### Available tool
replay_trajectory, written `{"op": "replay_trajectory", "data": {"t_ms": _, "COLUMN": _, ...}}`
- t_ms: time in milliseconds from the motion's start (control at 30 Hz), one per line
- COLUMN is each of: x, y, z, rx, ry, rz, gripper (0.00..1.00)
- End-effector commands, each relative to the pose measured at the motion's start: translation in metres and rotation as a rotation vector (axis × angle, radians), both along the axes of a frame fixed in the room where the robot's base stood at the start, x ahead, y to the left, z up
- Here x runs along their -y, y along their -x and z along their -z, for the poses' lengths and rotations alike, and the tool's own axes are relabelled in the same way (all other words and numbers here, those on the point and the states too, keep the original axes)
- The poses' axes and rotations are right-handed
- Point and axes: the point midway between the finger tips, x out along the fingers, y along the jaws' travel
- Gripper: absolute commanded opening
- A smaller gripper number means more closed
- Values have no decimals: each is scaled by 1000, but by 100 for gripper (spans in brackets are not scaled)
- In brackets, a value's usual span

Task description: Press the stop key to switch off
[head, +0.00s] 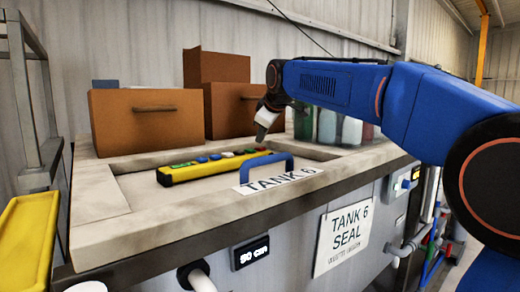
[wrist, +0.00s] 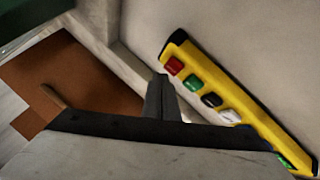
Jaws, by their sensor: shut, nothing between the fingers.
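A yellow control bar (head: 205,170) with a row of coloured keys lies on the sunken lid of the tank. It also shows in the wrist view (wrist: 240,112). A red key (wrist: 175,66) sits at one end of the row, followed by a green key (wrist: 193,83), a black key (wrist: 212,100) and a white key (wrist: 230,116). No key label is readable, so I cannot tell by text which is stop. My gripper (head: 260,138) is shut and empty, pointing down above the red-key end of the bar. In the wrist view its fingertips (wrist: 160,82) appear beside the bar, apart from the keys.
A blue handle (head: 268,164) stands on the lid in front of the bar, by a TANK 6 label (head: 277,180). Brown boxes (head: 147,120) and several bottles (head: 328,127) stand behind. The tank's pale rim (head: 105,232) surrounds the lid. A yellow tray (head: 25,240) is at left.

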Motion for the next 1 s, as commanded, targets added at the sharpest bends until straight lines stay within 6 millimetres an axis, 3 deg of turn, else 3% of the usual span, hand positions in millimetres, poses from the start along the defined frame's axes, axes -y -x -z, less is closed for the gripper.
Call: {"op": "replay_trajectory", "data": {"t_ms": 1000, "x": 0, "y": 0, "z": 10, "rx": 0, "ry": 0, "rz": 0, "gripper": 0}}
